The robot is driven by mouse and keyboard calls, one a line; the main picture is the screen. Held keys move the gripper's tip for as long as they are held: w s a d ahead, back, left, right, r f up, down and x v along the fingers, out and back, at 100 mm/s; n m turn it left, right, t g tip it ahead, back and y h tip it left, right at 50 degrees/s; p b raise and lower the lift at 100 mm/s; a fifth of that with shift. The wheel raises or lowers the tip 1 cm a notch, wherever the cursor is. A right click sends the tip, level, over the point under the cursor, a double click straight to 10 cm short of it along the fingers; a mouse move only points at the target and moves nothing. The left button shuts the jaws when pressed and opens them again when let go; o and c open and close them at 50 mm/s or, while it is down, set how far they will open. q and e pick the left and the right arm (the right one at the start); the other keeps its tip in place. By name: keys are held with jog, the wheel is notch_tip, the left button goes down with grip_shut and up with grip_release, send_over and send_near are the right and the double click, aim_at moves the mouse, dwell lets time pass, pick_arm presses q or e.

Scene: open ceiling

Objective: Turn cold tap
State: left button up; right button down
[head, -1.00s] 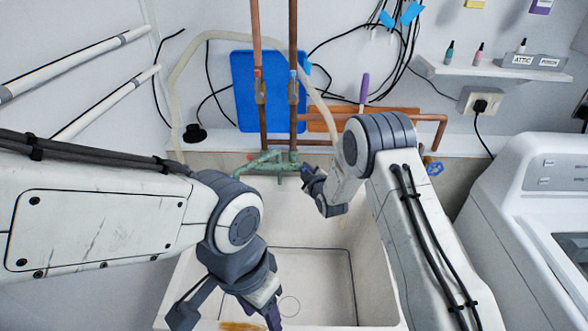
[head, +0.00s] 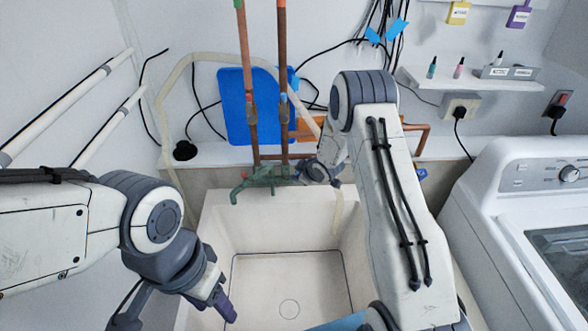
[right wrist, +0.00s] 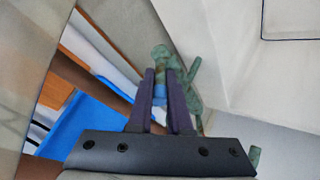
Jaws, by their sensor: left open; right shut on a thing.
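The green tap (head: 262,181) is mounted at the back of the sink, below two copper pipes. In the right wrist view, its green body (right wrist: 188,82) is ahead of my fingers. My right gripper (head: 304,174) is at the right end of the tap, with its wrist hiding part of it. In the wrist view, the right gripper (right wrist: 162,88) is shut on the blue cold tap handle (right wrist: 160,97), which sits between the purple fingers. My left gripper (head: 176,314) is open and empty, low over the front left of the sink.
The white sink (head: 290,268) is empty under my arms. A washing machine (head: 500,215) stands to the right. A blue board (head: 235,105) leans behind the copper pipes (head: 282,75). A small shelf (head: 468,79) with bottles is on the back wall.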

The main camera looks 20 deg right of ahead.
jog(key=shift+d, duration=0.15)
jog(key=c, duration=0.9)
grip_release()
jog(key=shift+o, duration=0.2)
jog(key=shift+a, duration=0.2)
jog(key=shift+s+d+r+b, duration=0.15)
jog(key=shift+s+r+b, duration=0.15)
jog(key=shift+r, duration=0.1)
jog(key=b+v, duration=0.1)
jog(key=v, duration=0.8)
jog(key=shift+b, duration=0.4)
jog(key=shift+s+r, duration=0.15)
